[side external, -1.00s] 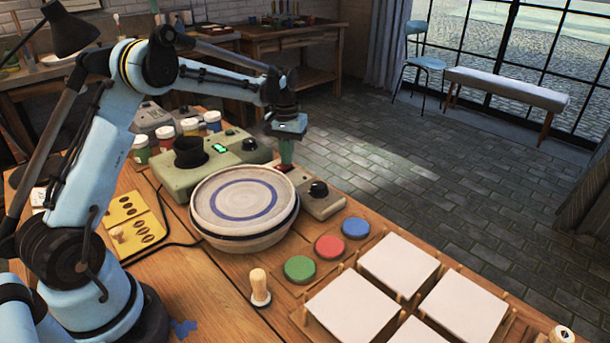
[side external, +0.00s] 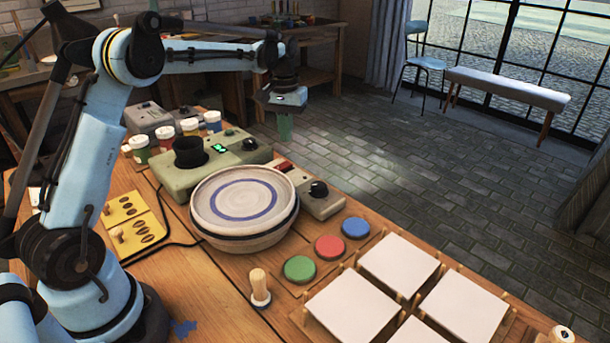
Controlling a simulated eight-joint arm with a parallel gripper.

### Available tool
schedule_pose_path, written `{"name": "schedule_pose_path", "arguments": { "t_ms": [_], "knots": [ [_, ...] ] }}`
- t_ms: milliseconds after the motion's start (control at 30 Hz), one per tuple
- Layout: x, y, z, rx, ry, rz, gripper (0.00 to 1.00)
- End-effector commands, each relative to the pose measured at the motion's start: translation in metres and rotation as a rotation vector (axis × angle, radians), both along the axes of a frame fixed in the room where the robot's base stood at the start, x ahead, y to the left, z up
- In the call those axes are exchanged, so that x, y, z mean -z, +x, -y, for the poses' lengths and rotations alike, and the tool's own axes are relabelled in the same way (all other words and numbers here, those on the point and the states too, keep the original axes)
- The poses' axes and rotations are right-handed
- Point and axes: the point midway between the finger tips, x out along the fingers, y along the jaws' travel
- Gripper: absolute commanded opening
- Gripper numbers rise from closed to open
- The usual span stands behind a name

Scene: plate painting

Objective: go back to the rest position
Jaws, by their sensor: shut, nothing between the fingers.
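My gripper (side external: 285,128) hangs at the end of my light blue arm, pointing down. It is shut and holds nothing. In the picture it is above and behind the small control box (side external: 320,200) with the black knob, clear of it. A plate (side external: 237,197) with a blue ring painted on its pale face lies on the round wheel (side external: 245,240) on the wooden table.
A green console (side external: 215,165) with a dark cup (side external: 189,152) stands behind the wheel, near several paint jars (side external: 212,121). Green (side external: 299,269), red (side external: 329,246) and blue (side external: 356,228) discs and several white tiles (side external: 399,264) lie at the right. A wooden-handled tool (side external: 260,287) stands in front.

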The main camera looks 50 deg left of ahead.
Motion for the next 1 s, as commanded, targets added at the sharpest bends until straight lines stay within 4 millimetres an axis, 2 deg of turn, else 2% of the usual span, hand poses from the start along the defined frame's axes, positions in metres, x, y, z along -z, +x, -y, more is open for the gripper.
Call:
{"name": "schedule_pose_path", "arguments": {
  "t_ms": [467, 667, 800, 1000],
  "knots": [
    [-0.008, -0.003, 0.005, 0.012, 0.004, 0.013, 0.0],
    [-0.034, -0.021, 0.031, 0.08, 0.027, 0.087, 0.0],
    [-0.051, -0.042, 0.054, 0.142, 0.048, 0.159, 0.0],
    [-0.065, -0.076, 0.085, 0.231, 0.077, 0.262, 0.0]
  ]
}}
